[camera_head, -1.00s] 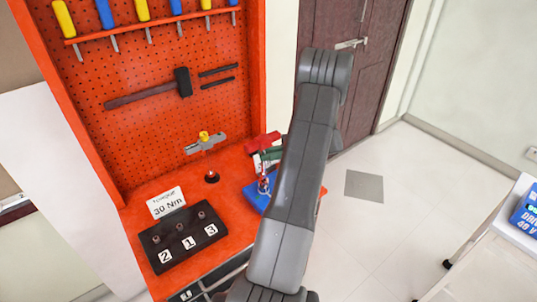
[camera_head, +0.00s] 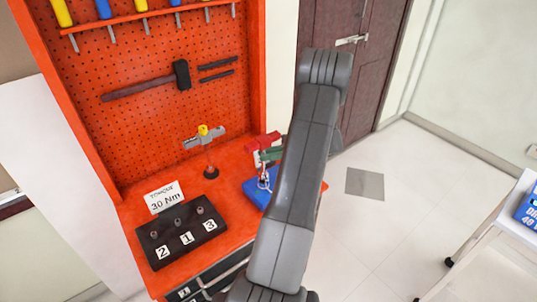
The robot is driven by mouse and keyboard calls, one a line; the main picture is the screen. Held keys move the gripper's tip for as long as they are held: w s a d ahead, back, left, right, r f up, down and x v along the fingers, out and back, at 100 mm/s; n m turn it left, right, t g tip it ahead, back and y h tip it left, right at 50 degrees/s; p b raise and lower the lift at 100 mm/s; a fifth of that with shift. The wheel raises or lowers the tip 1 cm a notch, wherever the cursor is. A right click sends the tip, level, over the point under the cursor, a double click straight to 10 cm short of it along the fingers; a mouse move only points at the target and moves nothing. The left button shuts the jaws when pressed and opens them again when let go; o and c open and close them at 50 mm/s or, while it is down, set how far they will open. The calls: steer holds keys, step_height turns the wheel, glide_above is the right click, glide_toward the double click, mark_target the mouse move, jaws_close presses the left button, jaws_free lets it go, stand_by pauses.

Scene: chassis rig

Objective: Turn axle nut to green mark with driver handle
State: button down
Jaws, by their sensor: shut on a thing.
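My grey arm (camera_head: 300,165) rises from the bottom and bends at the top. It hides what lies behind it, and I cannot make out my gripper or anything held in it. Left of the arm, a blue base (camera_head: 256,192) sits on the orange bench with small metal and red parts on it. Above the base is a red piece (camera_head: 262,141) with a green piece (camera_head: 271,154) just below it, partly behind my arm. I cannot identify an axle nut. A grey T-shaped handle with a yellow top (camera_head: 204,132) stands upright at a dark round holder (camera_head: 211,172).
A black block (camera_head: 182,232) labelled 2, 1, 3 lies at the bench front, with a "30 Nm" card (camera_head: 165,197) behind it. The orange pegboard (camera_head: 130,125) holds a hammer and screwdrivers. A white cart (camera_head: 490,245) stands at right. The floor between is clear.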

steer(key=shift+f, duration=0.2)
steer(key=shift+s+m+t+b, duration=0.15)
steer(key=shift+m+t+b, duration=0.8)
steer(key=shift+t, duration=0.35)
steer(key=shift+s+m+t+b, duration=0.15)
steer(key=shift+m+t+b, duration=0.6)
steer(key=shift+t+b, duration=0.4)
steer(key=shift+s+m+t+h+b, duration=0.15)
steer(key=shift+m+t+h+b, duration=0.1)
steer(key=shift+m+t+b, duration=1.1)
steer(key=shift+s+m+t+h+b, duration=0.1)
steer(key=shift+m+t+h+b, duration=0.3)
steer(key=shift+t+b, duration=0.95)
